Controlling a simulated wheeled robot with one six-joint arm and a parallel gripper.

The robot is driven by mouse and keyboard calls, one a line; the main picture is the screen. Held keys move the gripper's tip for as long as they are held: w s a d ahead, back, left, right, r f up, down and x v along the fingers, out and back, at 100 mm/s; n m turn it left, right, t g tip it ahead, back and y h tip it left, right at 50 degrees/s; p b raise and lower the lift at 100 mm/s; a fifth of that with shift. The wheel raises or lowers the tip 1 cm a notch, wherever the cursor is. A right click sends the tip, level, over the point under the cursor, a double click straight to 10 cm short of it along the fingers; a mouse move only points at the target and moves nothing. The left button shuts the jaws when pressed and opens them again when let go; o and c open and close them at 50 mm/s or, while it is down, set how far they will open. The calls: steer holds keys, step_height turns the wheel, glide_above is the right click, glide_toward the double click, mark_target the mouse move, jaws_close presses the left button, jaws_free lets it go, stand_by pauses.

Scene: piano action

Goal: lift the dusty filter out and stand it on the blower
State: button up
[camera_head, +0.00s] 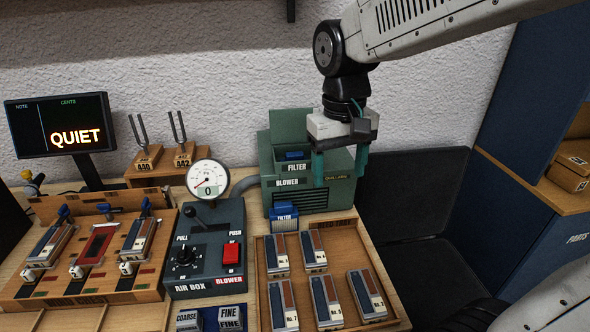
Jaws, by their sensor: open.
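The green blower (312,201) stands at the back of the bench, labelled FILTER and BLOWER. A blue-topped filter (293,155) sits low in the opening in its top, mostly hidden by the front wall; I cannot make out dust on it. A second blue-topped piece labelled FILTER (284,218) stands upright in front of the blower, just behind the wooden tray. My gripper (340,168) points down with its teal fingers apart and nothing between them. It hangs over or in front of the blower's right part, to the right of the filter in the opening.
A wooden tray (345,224) with several numbered blocks lies in front of the blower. The air box (207,245) and a round gauge (208,180) reading 0 stand to the left. Two tuning forks (185,153) and a QUIET display (60,125) are farther left.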

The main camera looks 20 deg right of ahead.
steer(key=m, duration=0.1)
glide_toward(295, 153)
steer(key=s+f, duration=0.3)
steer(key=s, duration=0.3)
steer(key=w+r+m+t, duration=0.1)
steer(key=w+t, duration=0.1)
steer(key=w, duration=0.2)
steer(key=f, duration=0.4)
steer(key=w+f, duration=0.1)
steer(key=f, duration=0.1)
steer(key=shift+w+f, duration=0.15)
steer(key=shift+f, duration=0.25)
steer(key=c, duration=0.9)
